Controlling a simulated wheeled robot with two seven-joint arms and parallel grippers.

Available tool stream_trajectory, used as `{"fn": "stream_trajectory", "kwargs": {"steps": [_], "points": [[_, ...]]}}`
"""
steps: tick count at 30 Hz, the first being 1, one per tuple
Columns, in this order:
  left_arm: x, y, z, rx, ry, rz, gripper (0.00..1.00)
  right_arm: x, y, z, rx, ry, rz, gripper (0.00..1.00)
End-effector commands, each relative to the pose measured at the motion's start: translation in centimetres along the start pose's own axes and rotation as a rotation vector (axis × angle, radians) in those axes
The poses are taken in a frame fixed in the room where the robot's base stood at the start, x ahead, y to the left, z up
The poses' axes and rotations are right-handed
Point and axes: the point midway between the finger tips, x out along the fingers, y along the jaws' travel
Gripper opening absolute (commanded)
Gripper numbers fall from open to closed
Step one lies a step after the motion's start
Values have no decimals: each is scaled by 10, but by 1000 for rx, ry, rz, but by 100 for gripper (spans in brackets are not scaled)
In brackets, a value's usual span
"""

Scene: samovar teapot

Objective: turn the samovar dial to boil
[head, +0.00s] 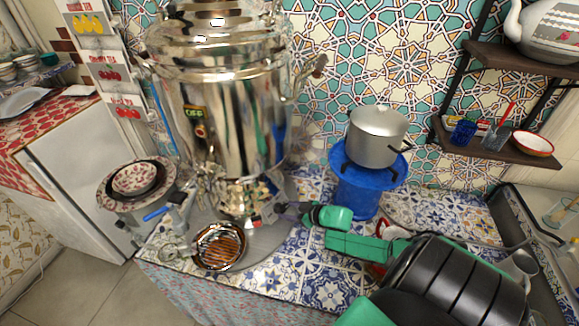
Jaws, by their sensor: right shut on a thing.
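The large shiny samovar (240,110) stands on the tiled counter, left of the middle in the head view. A small label reading "OFF" (195,113) shows on its body. My right gripper (277,211) reaches in from the right, low at the front right of the samovar's base. It is shut on a small part there, which seems to be the dial. The fingers hide most of the dial, so its setting cannot be read. My left gripper is not in view.
A metal pot (377,137) sits on a blue burner (357,190) close behind my right gripper. A round dish (219,246) lies under the tap. A teapot (548,38) stands on the upper right shelf. Patterned bowls (138,181) are at the left.

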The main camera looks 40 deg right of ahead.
Motion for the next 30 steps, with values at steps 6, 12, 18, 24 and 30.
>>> {"fn": "stream_trajectory", "kwargs": {"steps": [6, 12, 18, 24, 30], "points": [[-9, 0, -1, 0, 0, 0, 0, -1, -2, 0, 127, -3, 14, 2], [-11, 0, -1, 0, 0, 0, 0, 0, -2, 1, 190, -4, 23, 2], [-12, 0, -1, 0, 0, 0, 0, 0, -2, 2, 210, -4, 25, 2], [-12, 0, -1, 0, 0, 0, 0, 0, -2, 2, 212, -4, 25, 2], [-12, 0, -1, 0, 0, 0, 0, 0, -2, 2, 211, -3, 25, 88]]}}
